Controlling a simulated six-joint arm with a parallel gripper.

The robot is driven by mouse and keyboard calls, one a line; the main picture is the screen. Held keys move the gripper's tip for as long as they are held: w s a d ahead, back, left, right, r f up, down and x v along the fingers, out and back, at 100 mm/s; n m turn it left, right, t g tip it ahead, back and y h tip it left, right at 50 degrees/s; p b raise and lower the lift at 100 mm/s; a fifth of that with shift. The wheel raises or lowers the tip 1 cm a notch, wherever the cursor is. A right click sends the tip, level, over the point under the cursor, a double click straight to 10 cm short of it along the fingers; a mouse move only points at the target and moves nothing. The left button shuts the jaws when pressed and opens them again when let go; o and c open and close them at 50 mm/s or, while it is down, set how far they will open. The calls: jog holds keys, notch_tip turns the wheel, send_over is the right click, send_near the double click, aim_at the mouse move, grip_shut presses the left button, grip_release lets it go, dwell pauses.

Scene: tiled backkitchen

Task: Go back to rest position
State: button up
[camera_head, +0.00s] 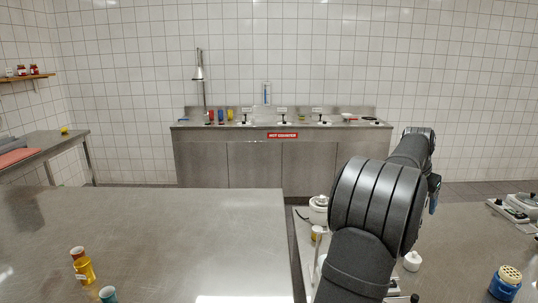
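My dark grey arm rises from the bottom right of the head view and bends away from the camera. Only a small dark part near its far end (434,184), perhaps part of my gripper, shows past the arm, with a small bluish piece just below it. The fingers cannot be made out, nor whether they hold anything.
On the right counter stand a white jar (412,261), a blue shaker (505,283) and a scale-like device (508,210).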

jog(key=shift+w+a, duration=0.25)
jog(key=shift+a, duration=0.2)
jog(key=shift+w+a, duration=0.2)
jog(key=shift+a, duration=0.25)
